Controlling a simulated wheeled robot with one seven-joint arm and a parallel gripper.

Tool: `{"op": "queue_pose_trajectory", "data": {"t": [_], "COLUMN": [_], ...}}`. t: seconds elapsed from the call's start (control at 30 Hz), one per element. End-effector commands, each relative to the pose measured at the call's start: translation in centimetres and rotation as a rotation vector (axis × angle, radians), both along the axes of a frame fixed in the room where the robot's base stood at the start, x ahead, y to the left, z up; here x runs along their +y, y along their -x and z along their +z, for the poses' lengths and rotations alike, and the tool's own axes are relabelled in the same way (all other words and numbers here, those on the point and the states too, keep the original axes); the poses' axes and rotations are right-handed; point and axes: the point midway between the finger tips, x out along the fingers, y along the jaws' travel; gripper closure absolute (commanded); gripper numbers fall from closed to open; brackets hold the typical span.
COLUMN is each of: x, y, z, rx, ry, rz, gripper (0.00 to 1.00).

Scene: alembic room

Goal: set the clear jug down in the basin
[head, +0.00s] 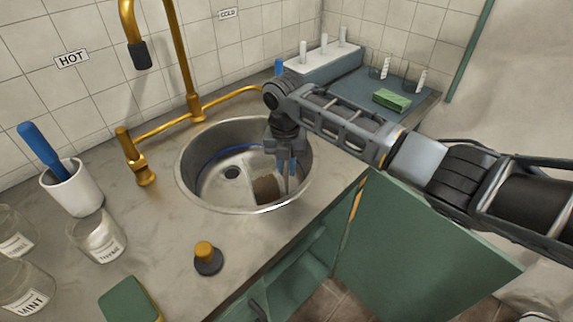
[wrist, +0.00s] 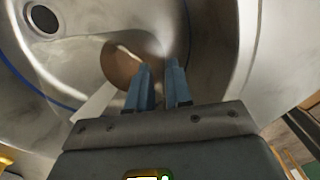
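A brass tap (head: 195,105) stands behind the basin. A white cup with a blue-handled tool (head: 70,190), glass jars (head: 98,238) and a dark stopper with a brass knob (head: 207,258) stand left and in front. A green sponge (head: 392,99) lies at the back right.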

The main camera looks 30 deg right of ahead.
Motion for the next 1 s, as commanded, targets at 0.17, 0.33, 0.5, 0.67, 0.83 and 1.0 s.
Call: {"op": "queue_pose_trajectory", "data": {"t": [0.17, 0.33, 0.5, 0.67, 0.83, 1.0], "x": [-0.01, -0.01, 0.0, 0.01, 0.01, 0.01], "y": [-0.01, -0.02, -0.02, -0.03, -0.03, -0.04], "z": [0.02, 0.03, 0.04, 0.05, 0.06, 0.07], "rx": [0.0, 0.0, -0.001, -0.001, -0.001, -0.001], "ry": [0.0, 0.0, -0.001, 0.0, 0.0, 0.0], "rz": [0.0, 0.0, 0.0, 0.0, 0.0, 0.0], "gripper": [0.98, 1.0, 1.0, 1.0, 1.0, 1.0]}}
